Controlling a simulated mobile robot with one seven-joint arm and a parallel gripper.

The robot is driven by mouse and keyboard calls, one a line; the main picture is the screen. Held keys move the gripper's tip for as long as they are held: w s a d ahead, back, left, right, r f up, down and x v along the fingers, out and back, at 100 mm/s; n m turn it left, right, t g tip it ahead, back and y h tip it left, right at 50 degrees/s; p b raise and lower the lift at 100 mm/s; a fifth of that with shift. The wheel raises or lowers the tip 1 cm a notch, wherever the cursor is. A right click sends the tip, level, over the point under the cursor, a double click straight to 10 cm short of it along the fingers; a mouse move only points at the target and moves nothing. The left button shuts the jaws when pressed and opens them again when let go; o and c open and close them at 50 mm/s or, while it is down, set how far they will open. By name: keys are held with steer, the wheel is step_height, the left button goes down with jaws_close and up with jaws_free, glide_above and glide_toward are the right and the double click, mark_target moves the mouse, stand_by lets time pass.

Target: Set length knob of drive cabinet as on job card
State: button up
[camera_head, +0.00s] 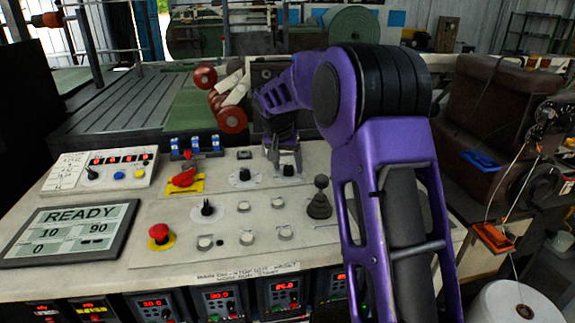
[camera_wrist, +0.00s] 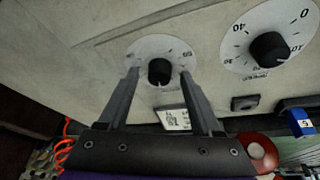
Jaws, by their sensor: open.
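My gripper (camera_wrist: 159,73) is open in the wrist view, its two fingers at either side of a black knob (camera_wrist: 160,70) with gaps visible. This knob has a round pale dial, upside down in this view; its numbers are mostly too small to read. A white mark shows on its lower edge. In the head view my gripper (camera_head: 285,158) is over the same knob (camera_head: 288,170). A second black knob (camera_wrist: 268,48) with a larger numbered dial sits to the right in the wrist view. A small white printed card (camera_wrist: 173,119) lies between the fingers, its text unclear.
The head view shows a READY display (camera_head: 70,232), a red mushroom button (camera_head: 160,233), a red rotary switch (camera_head: 184,178), a black joystick (camera_head: 319,200) and another black knob (camera_head: 207,208). Lit drive panels (camera_head: 222,300) line the front below. A red roller end (camera_head: 231,120) is behind.

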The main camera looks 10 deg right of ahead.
jaws_close()
steer(key=shift+n, duration=0.4)
steer(key=shift+s+d+r+n+y+p, duration=0.15)
steer(key=shift+n+y+p, duration=0.4)
steer(key=shift+n, duration=0.45)
steer(key=shift+n+t+y+p, duration=0.3)
steer(key=shift+n+y+p, duration=0.45)
steer(key=shift+n, duration=0.75)
jaws_free()
